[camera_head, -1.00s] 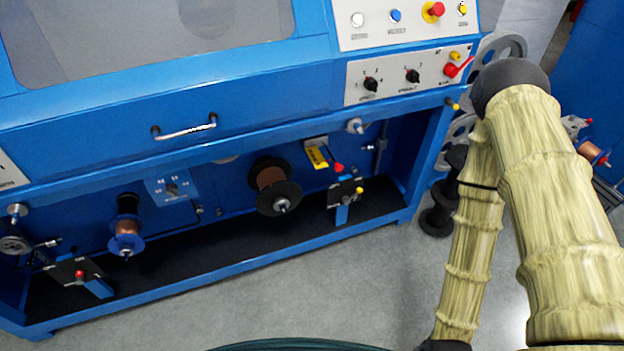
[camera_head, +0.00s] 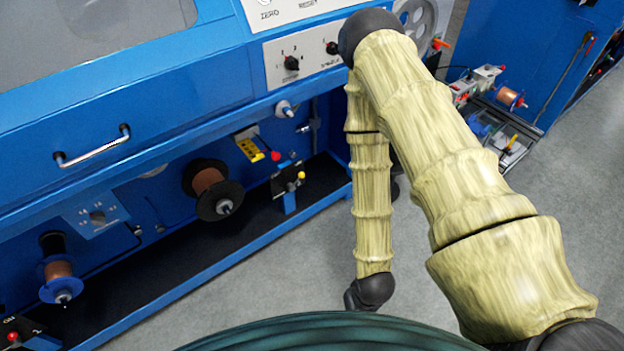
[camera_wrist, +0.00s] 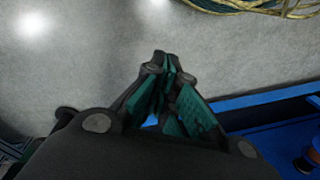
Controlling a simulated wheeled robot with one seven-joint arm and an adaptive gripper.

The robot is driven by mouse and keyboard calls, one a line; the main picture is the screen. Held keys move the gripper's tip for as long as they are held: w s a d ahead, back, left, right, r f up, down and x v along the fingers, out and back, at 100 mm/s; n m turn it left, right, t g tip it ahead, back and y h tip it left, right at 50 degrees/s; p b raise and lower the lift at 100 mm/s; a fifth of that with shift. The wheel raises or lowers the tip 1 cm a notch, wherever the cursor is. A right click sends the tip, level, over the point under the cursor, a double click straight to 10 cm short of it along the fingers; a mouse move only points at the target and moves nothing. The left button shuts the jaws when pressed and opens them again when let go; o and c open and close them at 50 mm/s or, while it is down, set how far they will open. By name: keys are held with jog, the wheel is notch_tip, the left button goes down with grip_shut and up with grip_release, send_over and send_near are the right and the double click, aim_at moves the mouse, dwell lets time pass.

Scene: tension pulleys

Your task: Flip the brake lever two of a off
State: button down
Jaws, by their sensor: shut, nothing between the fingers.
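Several small levers with coloured knobs show on the blue machine in the head view. A yellow-knobbed lever (camera_head: 300,176) stands on a black plate on a blue post. A red-knobbed lever (camera_head: 274,155) sits beside a yellow plate. Another red-knobbed lever (camera_head: 13,338) is at the bottom left corner. I cannot tell which is brake lever two of a, as the labels are too small. My gripper (camera_wrist: 163,66) is shut and empty above grey floor in the wrist view. It is hidden in the head view and apart from the levers.
Copper spools (camera_head: 208,181) sit in the machine's lower bay. A front rail (camera_head: 200,270) edges the bay, with a metal handle (camera_head: 92,147) above. The grey floor (camera_head: 250,293) in front is clear.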

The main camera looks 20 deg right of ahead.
jog(key=w+a+f+m+t+y+b, duration=0.1)
jog(key=w+a+f+m+t+b, duration=0.15)
jog(key=w+f+b, duration=0.5)
jog(key=w+a+f+m+t+y+b, duration=0.25)
jog(key=w+b, duration=0.25)
jog(key=w, duration=0.6)
jog(key=w+a+f+m+t+y+b, duration=0.1)
jog(key=w+a+f+m+t+b, duration=0.15)
jog(key=w+f+b, duration=0.5)
jog(key=w+d+r+m+t+b, duration=0.1)
jog(key=w+d+m+t+b, duration=0.2)
jog(key=w, duration=0.5)
jog(key=w+d+r+m+t+b, duration=0.1)
jog(key=w+d+m+b, duration=0.1)
jog(key=w+d+b, duration=0.4)
jog(key=w+d+r+m+t+h+b, duration=0.2)
jog(key=w+d+r+m+t+b, duration=0.2)
jog(key=w+d+b, duration=0.3)
jog(key=w+d+m, duration=0.1)
jog(key=w+d, duration=0.2)
jog(key=w, duration=0.1)
jog(key=shift+w+t+b, duration=0.3)
jog(key=shift+t+b, duration=0.05)
jog(key=shift+w+a, duration=0.1)
